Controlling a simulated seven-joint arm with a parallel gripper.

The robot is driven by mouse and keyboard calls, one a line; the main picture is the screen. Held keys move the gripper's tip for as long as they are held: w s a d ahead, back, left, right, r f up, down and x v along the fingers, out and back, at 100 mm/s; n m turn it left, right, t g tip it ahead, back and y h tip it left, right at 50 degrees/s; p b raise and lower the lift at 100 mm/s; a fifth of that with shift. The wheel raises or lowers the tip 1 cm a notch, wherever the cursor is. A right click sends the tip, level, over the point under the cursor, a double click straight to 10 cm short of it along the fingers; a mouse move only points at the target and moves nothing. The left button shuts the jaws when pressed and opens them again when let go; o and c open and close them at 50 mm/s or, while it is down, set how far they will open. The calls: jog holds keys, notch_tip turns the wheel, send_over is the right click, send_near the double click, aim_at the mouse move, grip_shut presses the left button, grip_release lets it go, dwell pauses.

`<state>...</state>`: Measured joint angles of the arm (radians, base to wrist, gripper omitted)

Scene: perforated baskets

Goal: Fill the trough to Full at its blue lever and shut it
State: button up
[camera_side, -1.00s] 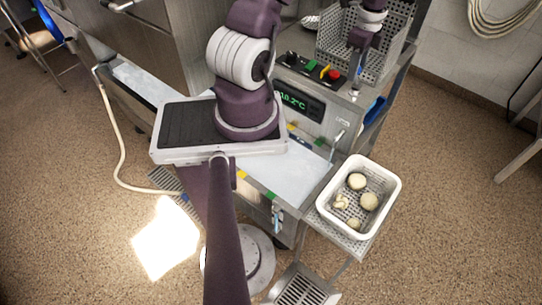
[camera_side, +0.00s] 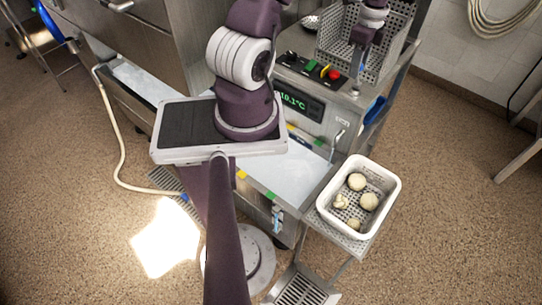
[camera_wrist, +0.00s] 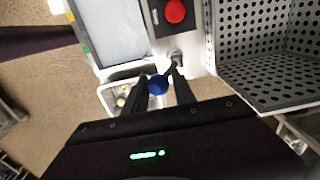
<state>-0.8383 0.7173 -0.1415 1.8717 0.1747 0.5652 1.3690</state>
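The blue lever's round knob (camera_wrist: 157,84) shows in the wrist view between the two fingers of my gripper (camera_wrist: 164,74). Its metal pivot (camera_wrist: 175,57) sits on the steel edge just beyond. My fingers straddle the knob and look apart, with a small gap at the right; contact is unclear.
A perforated basket (camera_side: 393,45) stands behind my gripper. A control panel with a red button (camera_side: 334,75) and a green display (camera_side: 299,102) is to the left. A white tub (camera_side: 328,205) with pale round pieces stands on the right shelf.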

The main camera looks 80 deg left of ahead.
jog(key=shift+w+a+r, duration=0.25)
jog(key=shift+w+a, duration=0.1)
jog(key=shift+w, duration=0.1)
jog(key=shift+w+a+r, duration=0.15)
jog(key=shift+w+a, duration=0.45)
jog(key=shift+a, duration=0.05)
jog(key=shift+w+a, duration=0.45)
jog(key=shift+a, duration=0.05)
jog(key=o, duration=0.5)
